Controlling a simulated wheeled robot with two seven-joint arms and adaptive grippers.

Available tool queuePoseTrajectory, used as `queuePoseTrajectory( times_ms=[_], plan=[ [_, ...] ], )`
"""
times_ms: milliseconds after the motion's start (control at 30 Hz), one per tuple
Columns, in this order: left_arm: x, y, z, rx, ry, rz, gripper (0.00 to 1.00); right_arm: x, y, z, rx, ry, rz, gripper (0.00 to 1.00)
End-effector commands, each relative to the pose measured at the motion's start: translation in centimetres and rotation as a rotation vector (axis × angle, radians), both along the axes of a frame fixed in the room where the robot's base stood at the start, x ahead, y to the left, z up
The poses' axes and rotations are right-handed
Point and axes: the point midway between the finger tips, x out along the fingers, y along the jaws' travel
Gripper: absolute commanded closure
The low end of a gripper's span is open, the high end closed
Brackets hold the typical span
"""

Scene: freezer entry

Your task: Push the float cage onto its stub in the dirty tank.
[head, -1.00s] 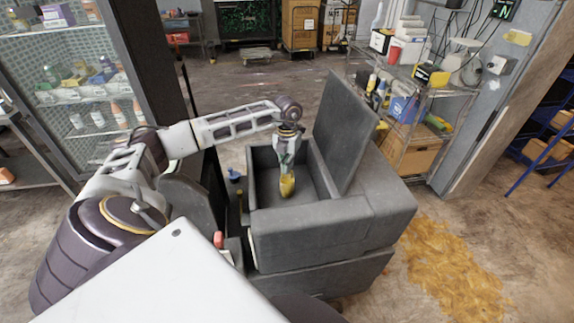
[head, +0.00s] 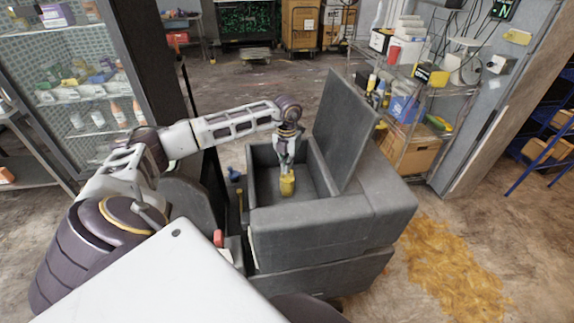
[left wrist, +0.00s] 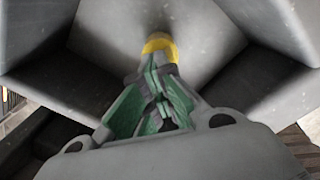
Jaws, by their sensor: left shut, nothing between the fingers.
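The yellow float cage (head: 287,186) stands upright on the floor of the grey open-topped dirty tank (head: 310,240). My left gripper (head: 286,170) reaches down into the tank directly above the cage, its fingers shut with nothing between them. In the left wrist view the green-padded fingers (left wrist: 158,85) are together, their tips at or just over the top of the yellow cage (left wrist: 160,46); I cannot tell if they touch. The gripper hides most of the cage there. The stub is not visible. My right gripper is not in view.
The tank's raised lid (head: 345,130) stands open on its right side. A wire shelf (head: 425,110) with boxes is beyond it. A yellow-brown spill (head: 450,270) covers floor at the right. A glass-fronted cabinet (head: 85,90) stands at the left.

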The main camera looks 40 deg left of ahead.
Motion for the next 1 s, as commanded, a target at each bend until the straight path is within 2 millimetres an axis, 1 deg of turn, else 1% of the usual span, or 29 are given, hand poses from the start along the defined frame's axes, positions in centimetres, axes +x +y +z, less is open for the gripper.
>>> queuePoseTrajectory(
  times_ms=[33,167,533,667,933,1000],
  plan=[
    [-0.3,-0.1,-0.6,0.001,0.014,-0.001,1.0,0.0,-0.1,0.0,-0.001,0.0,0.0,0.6],
    [-0.4,-0.1,-0.4,0.0,0.015,-0.002,1.0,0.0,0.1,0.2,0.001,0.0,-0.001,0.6],
    [-0.3,-0.1,2.1,0.001,0.009,-0.001,1.0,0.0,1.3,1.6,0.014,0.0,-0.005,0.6],
    [-0.2,-0.1,2.6,0.0,0.008,-0.001,1.0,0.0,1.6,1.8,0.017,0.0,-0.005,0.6],
    [-0.2,-0.1,2.7,0.0,0.007,-0.001,1.0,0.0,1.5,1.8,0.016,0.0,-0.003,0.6],
    [-0.2,-0.1,2.7,0.0,0.007,-0.001,1.0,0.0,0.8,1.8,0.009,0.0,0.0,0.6]
  ],
)
